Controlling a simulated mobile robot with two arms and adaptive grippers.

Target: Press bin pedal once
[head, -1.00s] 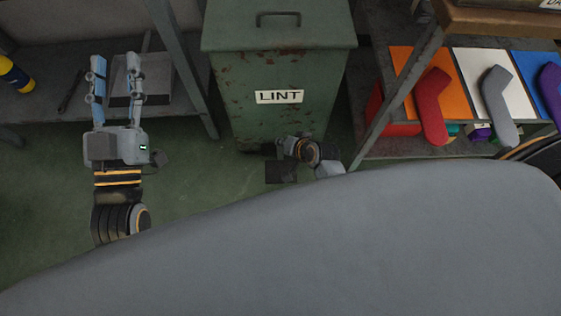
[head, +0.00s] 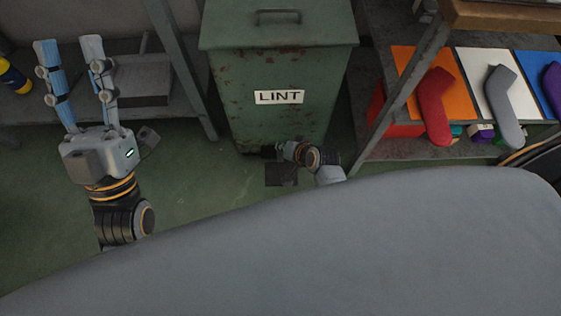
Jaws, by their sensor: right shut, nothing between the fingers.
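A rusty green bin (head: 268,100) with a LINT label stands at the middle back, its lid (head: 278,29) down. A dark flat plate (head: 281,176), which looks like the pedal, is low at the bin's front. My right gripper (head: 268,151) is shut and empty at the bin's foot, just above the plate in the picture. Its fingers are dark and hard to make out, and I cannot tell whether they touch the plate. My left gripper (head: 79,82) is open and empty, fingers pointing up, well left of the bin.
A grey padded board (head: 330,240) fills the foreground. A metal shelf (head: 25,105) stands at left with a yellow bottle (head: 12,75). At right a rack (head: 400,147) holds red (head: 434,105) and grey (head: 506,105) sock shapes. Green floor is clear left of the bin.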

